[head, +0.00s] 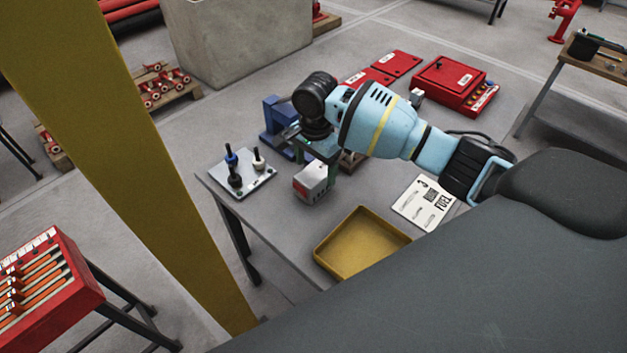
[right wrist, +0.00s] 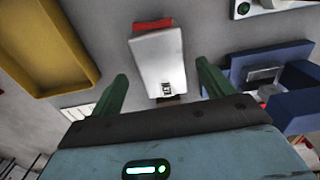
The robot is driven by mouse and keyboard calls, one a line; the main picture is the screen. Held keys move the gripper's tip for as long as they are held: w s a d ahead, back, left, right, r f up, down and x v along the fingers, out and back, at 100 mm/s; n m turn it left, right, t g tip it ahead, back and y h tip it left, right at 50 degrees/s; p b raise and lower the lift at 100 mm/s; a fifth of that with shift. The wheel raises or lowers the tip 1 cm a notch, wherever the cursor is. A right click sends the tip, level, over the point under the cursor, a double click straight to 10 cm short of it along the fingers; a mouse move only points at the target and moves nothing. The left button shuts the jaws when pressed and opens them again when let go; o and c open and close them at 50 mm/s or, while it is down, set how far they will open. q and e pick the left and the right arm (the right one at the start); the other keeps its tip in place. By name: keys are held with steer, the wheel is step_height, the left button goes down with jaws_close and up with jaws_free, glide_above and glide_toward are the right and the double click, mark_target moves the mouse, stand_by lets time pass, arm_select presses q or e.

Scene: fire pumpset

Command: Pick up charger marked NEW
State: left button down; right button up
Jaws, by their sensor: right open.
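The charger (head: 311,183) is a small white box with a red end, lying on the grey table just below my right gripper (head: 325,155). In the right wrist view the charger (right wrist: 158,58) lies between the two green fingers, with a small label reading NEW near its lower end. My right gripper (right wrist: 161,80) is open, one finger on each side of the charger with gaps showing. I cannot tell how high the fingertips are above the table. My left gripper is not in view.
A yellow tray (head: 362,238) and a printed card (head: 423,204) lie nearby on the table. A blue vise-like block (head: 281,125) stands close behind the gripper. A white plate with upright tools (head: 242,174) is to the left. Red cases (head: 455,86) are at the back.

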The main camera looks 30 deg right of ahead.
mark_target(314, 172)
step_height(314, 172, down, 4)
steer(key=shift+w+f+b, duration=0.1)
steer(key=shift+f+b, duration=0.1)
steer(key=shift+b, duration=0.2)
steer(key=shift+f, duration=0.3)
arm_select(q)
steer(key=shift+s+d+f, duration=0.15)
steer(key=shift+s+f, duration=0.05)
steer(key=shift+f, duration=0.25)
arm_select(e)
steer(key=shift+a+r, duration=0.1)
steer(key=c, duration=1.4)
steer(key=shift+o, duration=0.2)
steer(key=shift+r, duration=0.15)
